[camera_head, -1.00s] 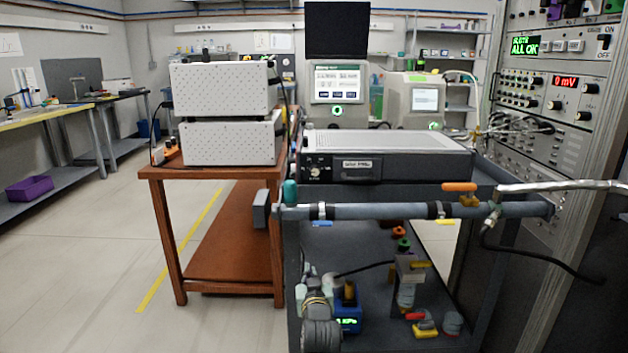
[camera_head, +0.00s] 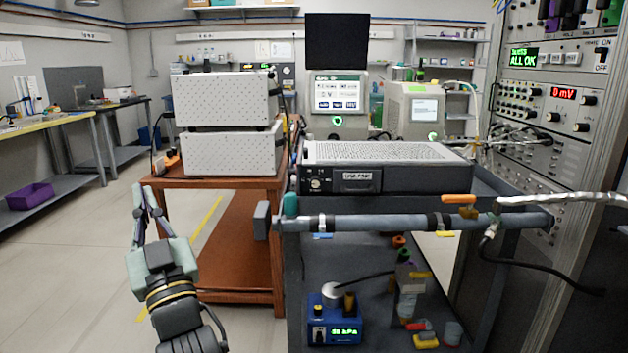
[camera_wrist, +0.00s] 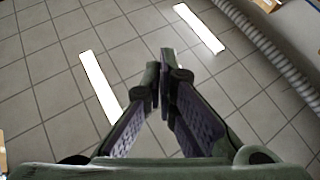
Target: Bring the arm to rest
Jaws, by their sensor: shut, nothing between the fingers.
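My gripper (camera_head: 142,190) is in the lower left of the head view, in front of the wooden table's left side. Its fingers point up and away from the camera, and nothing is held. In the wrist view my gripper (camera_wrist: 162,75) shows its two fingers meeting at their tips, with a gap lower down between them.
A wooden table (camera_head: 245,280) with two white boxes (camera_head: 227,125) stands just beyond my gripper. A dark cart (camera_head: 480,180) with a horizontal pipe (camera_head: 375,223) is to the right. A blue gauge box (camera_head: 335,320) sits on its lower shelf. Floor is open at left.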

